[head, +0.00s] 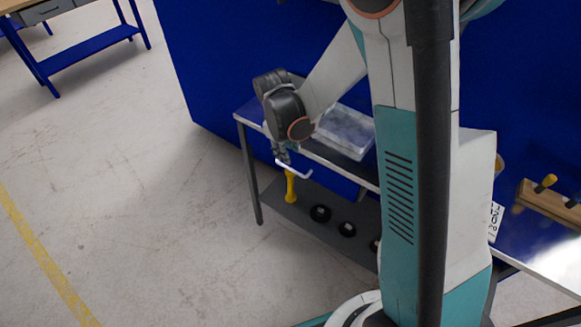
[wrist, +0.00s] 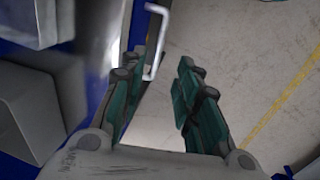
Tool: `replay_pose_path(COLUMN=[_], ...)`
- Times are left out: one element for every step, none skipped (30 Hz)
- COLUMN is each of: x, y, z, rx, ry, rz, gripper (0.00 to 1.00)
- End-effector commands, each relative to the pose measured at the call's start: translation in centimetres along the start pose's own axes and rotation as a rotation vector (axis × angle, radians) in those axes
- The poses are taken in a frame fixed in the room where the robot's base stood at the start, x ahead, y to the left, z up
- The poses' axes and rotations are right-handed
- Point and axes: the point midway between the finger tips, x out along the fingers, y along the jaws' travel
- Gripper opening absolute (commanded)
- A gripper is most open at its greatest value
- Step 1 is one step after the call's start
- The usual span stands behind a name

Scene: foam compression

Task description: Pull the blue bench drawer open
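The bench drawer's pale bar handle (head: 294,169) shows below my gripper in the head view, at the front edge of the metal-topped bench (head: 245,117). In the wrist view the handle (wrist: 157,42) lies at the top, close to the left fingertip, with its bent end reaching into the gap between the fingers. My gripper (wrist: 158,68) is open and its green fingers are apart with nothing held. In the head view my gripper (head: 282,153) points down beside the handle. The drawer front is mostly hidden; I cannot tell if the handle is touched.
A clear-topped box (head: 346,130) sits on the bench. A yellow object (head: 291,187) and black rings (head: 320,213) are by the lower shelf (head: 285,207). A blue wall (head: 215,60) stands behind. The floor (head: 130,190) at left is clear.

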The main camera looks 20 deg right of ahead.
Motion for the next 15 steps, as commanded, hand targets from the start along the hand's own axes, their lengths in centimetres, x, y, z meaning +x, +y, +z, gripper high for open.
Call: replay_pose_path(x=[1.5,2.1,2.9,3.5,4.1,4.8,5.4,5.9,6.6,7.0,7.5,8.0,8.3,8.6,8.9], y=[0.0,0.0,0.0,0.0,0.0,0.0,0.0,0.0,0.0,-0.1,0.0,0.0,0.0,0.0,0.0], z=[0.0,0.0,0.0,0.0,0.0,0.0,0.0,-0.1,0.0,0.0,0.0,0.0,0.0,0.0,0.0], rx=[0.001,0.002,0.002,0.002,0.001,0.001,0.001,0.001,0.0,0.0,0.0,0.0,0.0,0.0,0.0], ry=[0.0,0.0,0.0,0.0,0.0,0.0,0.0,0.0,0.0,0.0,0.0,0.0,0.0,0.0,0.0], rz=[0.0,0.0,0.0,0.0,0.0,0.0,0.0,0.0,0.0,0.0,0.0,0.0,0.0,0.0,0.0], gripper=[0.3,0.3,0.3,0.3,0.3,0.3,0.3,0.3,0.3,0.3,0.3,0.3,0.3,0.3,0.3])
